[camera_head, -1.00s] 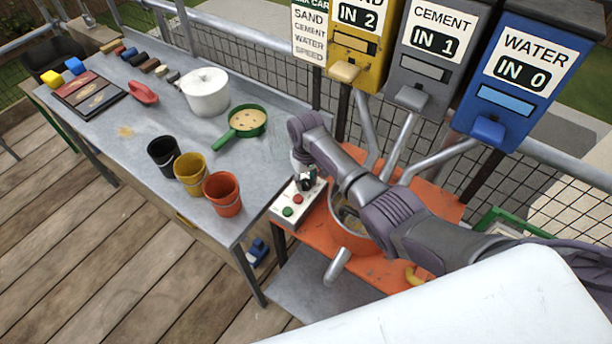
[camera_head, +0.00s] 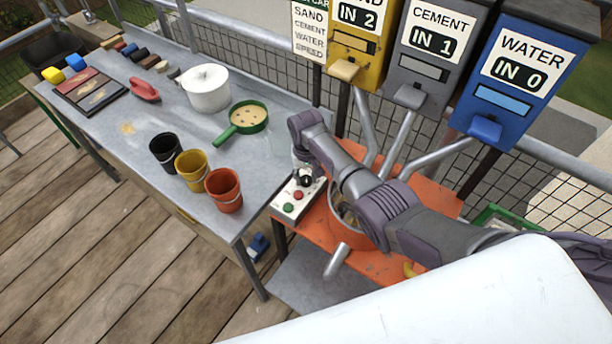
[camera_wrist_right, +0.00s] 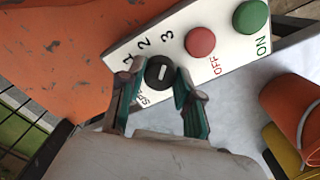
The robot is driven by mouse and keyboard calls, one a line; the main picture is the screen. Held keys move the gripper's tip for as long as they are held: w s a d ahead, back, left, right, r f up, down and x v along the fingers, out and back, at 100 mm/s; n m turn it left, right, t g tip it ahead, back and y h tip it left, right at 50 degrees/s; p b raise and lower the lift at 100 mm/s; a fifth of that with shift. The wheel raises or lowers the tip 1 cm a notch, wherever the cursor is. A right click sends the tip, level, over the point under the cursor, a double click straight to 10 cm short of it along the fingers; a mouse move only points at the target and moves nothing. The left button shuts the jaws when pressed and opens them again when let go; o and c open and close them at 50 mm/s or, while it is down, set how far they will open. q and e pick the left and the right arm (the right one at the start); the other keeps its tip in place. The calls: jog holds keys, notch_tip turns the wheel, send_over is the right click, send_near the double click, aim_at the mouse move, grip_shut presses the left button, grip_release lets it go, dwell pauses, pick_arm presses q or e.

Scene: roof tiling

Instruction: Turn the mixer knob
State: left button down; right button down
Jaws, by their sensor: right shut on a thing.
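The mixer knob (camera_wrist_right: 159,72) is black and round with a white line, on a white control panel (camera_wrist_right: 181,14) marked 1, 2, 3. In the right wrist view the line lies nearly across the picture. My right gripper (camera_wrist_right: 160,80) has its two teal-lined fingers on either side of the knob, closed on it. In the head view my right gripper (camera_head: 304,178) reaches down onto the panel's upper end, and the knob is mostly hidden. A red OFF button (camera_wrist_right: 200,42) and a green ON button (camera_wrist_right: 251,17) sit beside the knob. My left gripper is not in view.
The orange mixer stand (camera_head: 433,193) carries a mixing drum (camera_head: 352,236) under my right arm. Sand, cement and water (camera_head: 519,75) dispensers stand behind. Black, yellow and orange buckets (camera_head: 224,190) stand on the grey table close to the panel.

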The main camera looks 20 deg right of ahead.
aim_at(306, 178)
jog(key=c, duration=1.1)
grip_release()
jog(key=shift+o, duration=0.2)
notch_tip(306, 178, up, 12)
